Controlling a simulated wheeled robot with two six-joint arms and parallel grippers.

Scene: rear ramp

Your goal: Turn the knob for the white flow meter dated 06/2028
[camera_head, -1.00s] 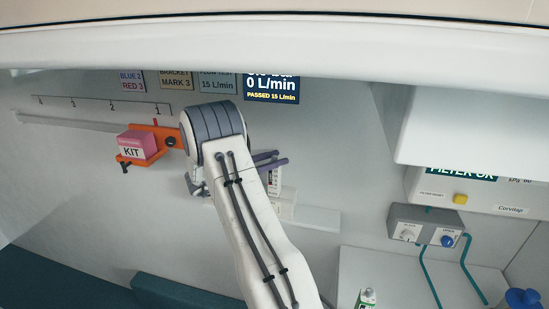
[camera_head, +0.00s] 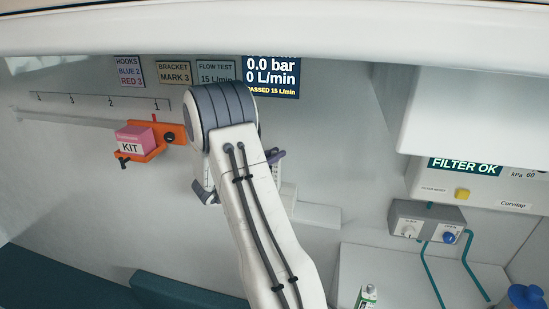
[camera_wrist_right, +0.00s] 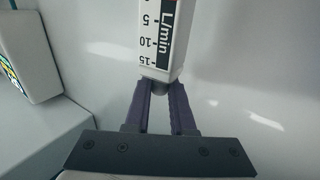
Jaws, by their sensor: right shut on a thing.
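In the right wrist view, a white flow meter (camera_wrist_right: 158,50) with a black L/min scale reading 5, 10 and 15 stands on the wall. My right gripper (camera_wrist_right: 158,92) is shut on the small grey knob (camera_wrist_right: 159,87) at its end, one purple finger on each side. No 06/2028 date shows in this view. In the head view, my right arm hides most of the flow meter; a pale strip of it (camera_head: 288,191) shows beside the arm. My left gripper is not in view.
A wall display (camera_head: 271,78) reads 0.0 bar, 0 L/min and PASSED 15 L/min. An orange bracket (camera_head: 172,132) holds a pink KIT box (camera_head: 134,139) at left. A grey outlet box (camera_head: 426,221) with two knobs and teal hoses is at right.

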